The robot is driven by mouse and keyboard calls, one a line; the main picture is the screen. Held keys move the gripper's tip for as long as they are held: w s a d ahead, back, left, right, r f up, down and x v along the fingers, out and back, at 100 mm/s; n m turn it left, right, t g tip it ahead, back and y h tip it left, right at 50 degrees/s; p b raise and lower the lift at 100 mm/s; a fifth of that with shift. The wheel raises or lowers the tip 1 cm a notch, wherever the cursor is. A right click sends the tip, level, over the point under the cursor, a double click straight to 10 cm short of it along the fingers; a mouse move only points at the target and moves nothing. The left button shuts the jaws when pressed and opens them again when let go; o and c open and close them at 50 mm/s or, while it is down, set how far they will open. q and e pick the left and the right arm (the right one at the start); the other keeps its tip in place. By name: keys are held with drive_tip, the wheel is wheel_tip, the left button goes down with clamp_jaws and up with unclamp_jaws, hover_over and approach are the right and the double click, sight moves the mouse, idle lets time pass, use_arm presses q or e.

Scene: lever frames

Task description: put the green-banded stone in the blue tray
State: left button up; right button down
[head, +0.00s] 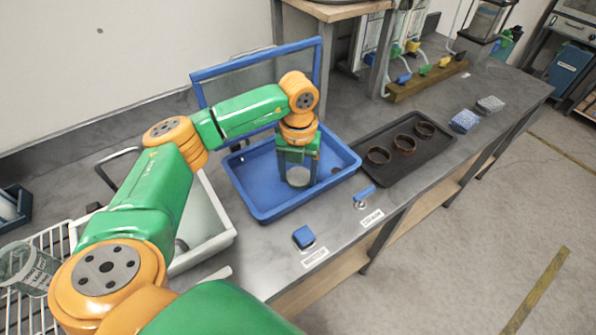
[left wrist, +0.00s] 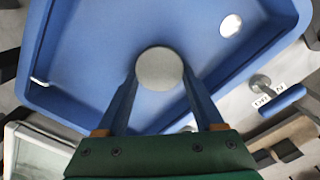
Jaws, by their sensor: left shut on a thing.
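The blue tray (head: 262,207) stands on the grey counter in the middle of the head view and fills much of the left wrist view (left wrist: 95,55). My left gripper (head: 298,172) points down over the tray's inside. It is shut on a pale grey round stone (left wrist: 160,68), held between its two fingers in the left wrist view. The stone also shows low between the fingers in the head view (head: 298,178). I cannot make out a green band on it, nor whether it touches the tray floor. My right gripper is not in view.
A blue-framed panel (head: 194,76) stands upright behind the tray. A black tray (head: 377,177) with three brown rings lies to its right. Two small blue levers (head: 304,237) (head: 366,193) sit along the front edge. A white basin (head: 212,230) is at left.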

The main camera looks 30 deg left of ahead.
use_arm(q)
drive_tip(key=o, duration=1.4)
drive_tip(key=shift+f, duration=0.1)
drive_tip(key=shift+r, duration=0.35)
wheel_tip(320, 180, up, 7)
drive_tip(key=shift+b, duration=0.6)
wheel_tip(320, 180, up, 5)
drive_tip(key=p, duration=0.1)
hover_over(298, 178)
drive_tip(key=shift+d+f, duration=0.1)
